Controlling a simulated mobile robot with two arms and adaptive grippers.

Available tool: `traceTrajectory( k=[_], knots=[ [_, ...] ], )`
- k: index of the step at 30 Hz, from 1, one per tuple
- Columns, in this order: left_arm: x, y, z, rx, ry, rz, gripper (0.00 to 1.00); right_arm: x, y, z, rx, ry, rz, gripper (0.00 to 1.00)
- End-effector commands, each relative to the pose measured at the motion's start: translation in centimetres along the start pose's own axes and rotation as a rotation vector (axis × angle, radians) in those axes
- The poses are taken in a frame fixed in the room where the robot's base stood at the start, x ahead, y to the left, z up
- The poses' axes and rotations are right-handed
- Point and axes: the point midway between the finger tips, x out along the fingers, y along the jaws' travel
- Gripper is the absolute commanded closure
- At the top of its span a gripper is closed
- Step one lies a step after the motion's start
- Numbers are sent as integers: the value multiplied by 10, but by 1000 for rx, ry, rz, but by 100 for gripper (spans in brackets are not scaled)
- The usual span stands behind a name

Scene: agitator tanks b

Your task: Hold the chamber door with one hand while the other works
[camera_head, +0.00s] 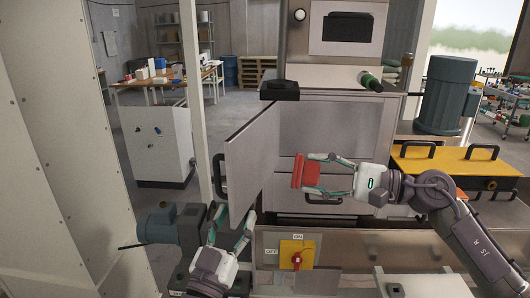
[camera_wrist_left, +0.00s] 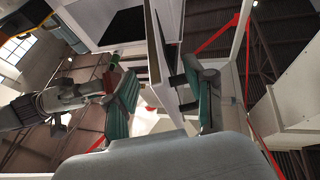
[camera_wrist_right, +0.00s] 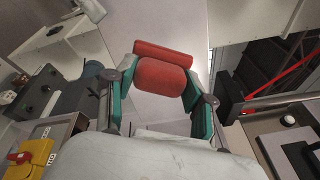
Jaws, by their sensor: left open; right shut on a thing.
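The chamber door (camera_head: 252,148) is a flat grey panel standing open, swung out from the chamber (camera_head: 325,130). A dark bar handle (camera_head: 220,178) is on its left face. My left gripper (camera_head: 232,213) is open at the door's lower outer corner, with a finger to each side of the panel. In the left wrist view the door (camera_wrist_left: 156,50) rises edge-on between the fingers; contact cannot be told. My right gripper (camera_head: 316,177) is shut on a red block-like thing (camera_head: 304,175) in front of the chamber, right of the door. The right wrist view shows its rounded red body (camera_wrist_right: 162,76).
A yellow switch panel (camera_head: 297,254) with a red knob is below the chamber. A green bottle (camera_head: 370,80) lies on the top ledge near a black box (camera_head: 279,89). A yellow lid (camera_head: 445,163) with black handles and a motor (camera_head: 446,92) are at right.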

Motion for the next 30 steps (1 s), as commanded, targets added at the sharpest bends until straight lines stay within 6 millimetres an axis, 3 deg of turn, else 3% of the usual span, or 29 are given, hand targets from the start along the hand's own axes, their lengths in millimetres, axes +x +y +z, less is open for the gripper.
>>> traceTrajectory(
  k=[18, 30],
  knots=[
    [-50, 0, 0, 0, 0, 0, 46, 0, 6, -4, 0, 0, 0, 75],
    [-54, 0, 0, 0, 1, 0, 46, 0, 6, -4, 0, 0, 0, 75]
  ],
)
